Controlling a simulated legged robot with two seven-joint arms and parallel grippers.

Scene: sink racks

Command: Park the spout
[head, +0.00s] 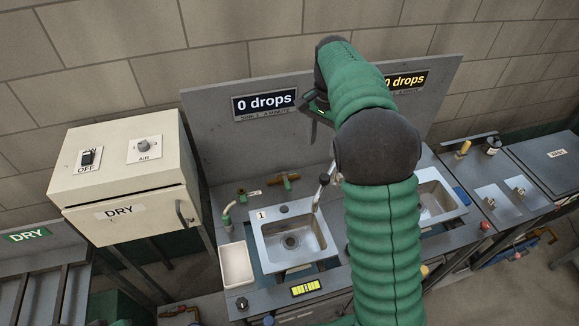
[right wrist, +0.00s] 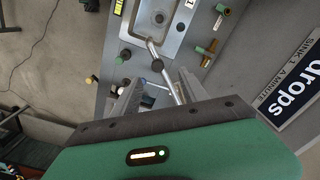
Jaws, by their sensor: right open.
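The chrome spout (head: 318,193) of sink 1 leans over the right side of its steel basin (head: 266,246); its upper part is partly hidden behind my right arm. In the right wrist view the spout (right wrist: 165,70) runs from the basin's edge in between my two fingers in the picture. My right gripper (head: 316,112) is above and behind the spout in the head view, partly hidden by its own arm. Its fingers (right wrist: 160,85) are apart, with the spout showing in the gap; I cannot tell how deep it sits there. My left gripper is not in view.
A second sink (head: 436,201) stands right of my arm. Two displays read 0 drops, the left one (head: 265,104) near my gripper. A cream DRY box (head: 130,175) and a white tray (head: 236,265) stand left. Brass and green valves (head: 285,180) are behind sink 1.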

